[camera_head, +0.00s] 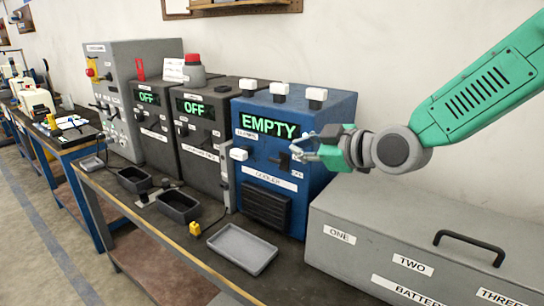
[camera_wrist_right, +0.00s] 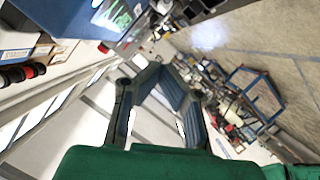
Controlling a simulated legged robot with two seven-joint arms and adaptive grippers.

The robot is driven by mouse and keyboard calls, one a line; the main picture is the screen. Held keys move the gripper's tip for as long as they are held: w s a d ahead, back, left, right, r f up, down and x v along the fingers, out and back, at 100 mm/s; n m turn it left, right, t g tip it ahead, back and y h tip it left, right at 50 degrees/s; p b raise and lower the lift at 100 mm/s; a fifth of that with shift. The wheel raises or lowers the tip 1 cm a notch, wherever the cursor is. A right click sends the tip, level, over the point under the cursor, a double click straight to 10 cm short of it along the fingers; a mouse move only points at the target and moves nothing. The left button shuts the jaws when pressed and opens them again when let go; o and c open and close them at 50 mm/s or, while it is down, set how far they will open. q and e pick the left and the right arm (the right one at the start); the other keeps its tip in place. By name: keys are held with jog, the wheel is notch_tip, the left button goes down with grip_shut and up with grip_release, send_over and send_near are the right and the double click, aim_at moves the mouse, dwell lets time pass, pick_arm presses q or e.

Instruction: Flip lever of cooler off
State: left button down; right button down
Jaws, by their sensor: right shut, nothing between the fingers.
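The blue cooler (camera_head: 265,207) stands on the bench with a green EMPTY display (camera_head: 268,126) and white knobs on top. Small dark levers sit on its front below the display; one (camera_head: 283,161) is just left of my right gripper (camera_head: 299,150). My right gripper is shut and empty in front of the cooler's upper right face, and partly hides the controls there. I cannot tell whether it touches a lever, nor the lever's exact position. In the right wrist view the blue cooler (camera_wrist_right: 70,14) is tilted at the top left, beyond the gripper (camera_wrist_right: 163,68). My left gripper is not in view.
A grey battery box (camera_head: 350,262) with a black handle stands right of the cooler. Two dark machines reading OFF (camera_head: 205,155) stand left of it. A grey tray (camera_head: 242,248) and dark bins (camera_head: 178,206) lie on the bench in front.

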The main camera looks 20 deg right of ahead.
aim_at(275, 160)
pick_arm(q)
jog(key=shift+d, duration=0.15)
pick_arm(e)
jog(key=shift+n, duration=0.3)
jog(key=w+f, duration=0.2)
jog(key=w, duration=0.1)
jog(key=w+a+f, duration=0.1)
jog(key=w+f, duration=0.1)
jog(key=w, duration=0.1)
jog(key=w+a+f, duration=0.1)
jog(key=w+f, duration=0.2)
jog(key=shift+w+a, duration=0.15)
jog(key=shift+a, duration=0.1)
